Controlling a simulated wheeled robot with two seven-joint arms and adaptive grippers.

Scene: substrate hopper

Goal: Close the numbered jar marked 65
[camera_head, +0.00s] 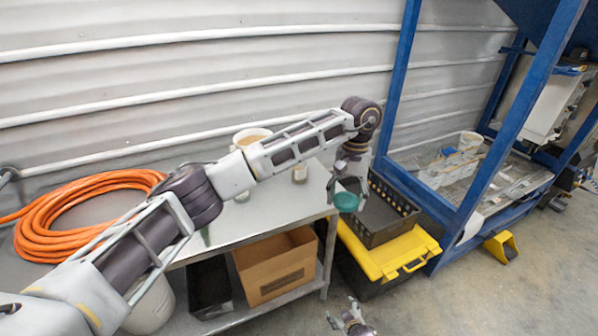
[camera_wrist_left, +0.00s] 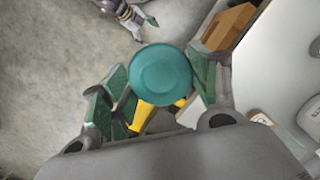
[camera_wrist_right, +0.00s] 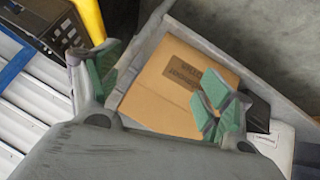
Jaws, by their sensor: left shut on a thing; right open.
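My left gripper (camera_head: 350,180) is shut on a round teal-green lid (camera_head: 346,202), held in the air just past the right end of the grey table (camera_head: 270,212). The lid (camera_wrist_left: 160,72) fills the middle of the left wrist view, between the green finger pads. A small pale jar (camera_head: 300,173) stands on the table, partly hidden behind my left arm. No number can be read on it. A larger white tub (camera_head: 252,137) with tan contents stands behind the arm. My right gripper (camera_head: 352,322) is open and empty, low near the floor; its spread fingers show in the right wrist view (camera_wrist_right: 160,85).
A cardboard box (camera_head: 275,265) and a black bin (camera_head: 209,287) sit on the lower shelf. A yellow-lidded toolbox (camera_head: 385,258) with a black crate (camera_head: 385,222) stands beside the table. A blue frame (camera_head: 470,190) rises at right. An orange hose (camera_head: 60,235) lies at left.

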